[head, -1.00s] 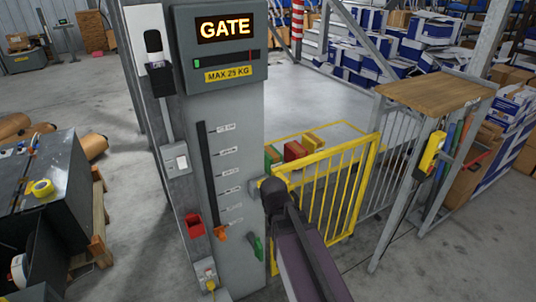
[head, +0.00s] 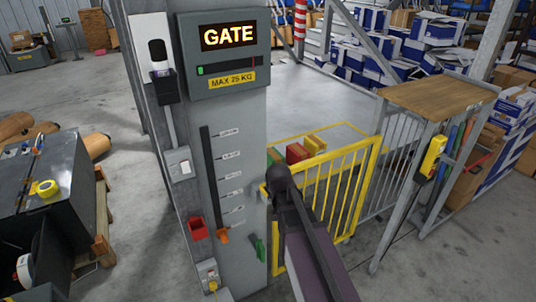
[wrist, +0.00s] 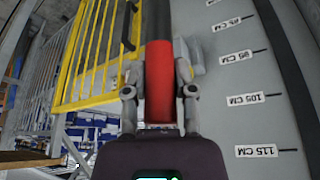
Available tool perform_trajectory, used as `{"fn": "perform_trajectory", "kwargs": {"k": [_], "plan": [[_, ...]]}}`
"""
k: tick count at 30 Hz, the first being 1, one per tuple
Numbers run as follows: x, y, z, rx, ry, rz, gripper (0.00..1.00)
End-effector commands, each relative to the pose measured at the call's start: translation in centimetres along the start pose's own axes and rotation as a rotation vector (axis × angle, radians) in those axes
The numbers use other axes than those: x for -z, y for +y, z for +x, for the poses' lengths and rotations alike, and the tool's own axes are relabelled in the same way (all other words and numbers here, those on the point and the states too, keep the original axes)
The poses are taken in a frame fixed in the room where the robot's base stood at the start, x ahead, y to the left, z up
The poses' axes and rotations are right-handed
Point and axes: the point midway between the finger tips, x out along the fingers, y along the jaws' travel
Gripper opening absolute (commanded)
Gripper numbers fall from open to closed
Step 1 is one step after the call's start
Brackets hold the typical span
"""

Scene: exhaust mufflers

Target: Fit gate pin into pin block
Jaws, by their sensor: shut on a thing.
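My gripper (wrist: 159,85) is shut on the red, round grip of the gate pin (wrist: 158,62). One finger lies on each side of the grip, and a dark shaft runs on beyond it. In the head view my gripper (head: 281,180) is in front of the gate-side edge of the grey GATE column. The yellow gate (head: 345,180) stands just right of my gripper. Whether the pin's far end touches anything is hidden.
A wood-topped stand (head: 440,95) is right of the gate.

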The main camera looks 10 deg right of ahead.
Motion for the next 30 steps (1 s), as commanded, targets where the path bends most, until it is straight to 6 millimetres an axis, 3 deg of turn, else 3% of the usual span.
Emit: {"fn": "perform_trajectory", "kwargs": {"k": [1,6,13,19,30], "plan": [[2.6,-0.4,-0.6,0.008,0.000,-0.018,0.00],[8.2,-1.4,-1.2,0.038,0.001,-0.091,0.00],[14.2,-2.3,-1.6,0.072,0.005,-0.175,0.00],[16.3,-2.7,-1.7,0.087,0.008,-0.211,0.00],[16.4,-2.8,-1.6,0.089,0.008,-0.217,0.00]]}}
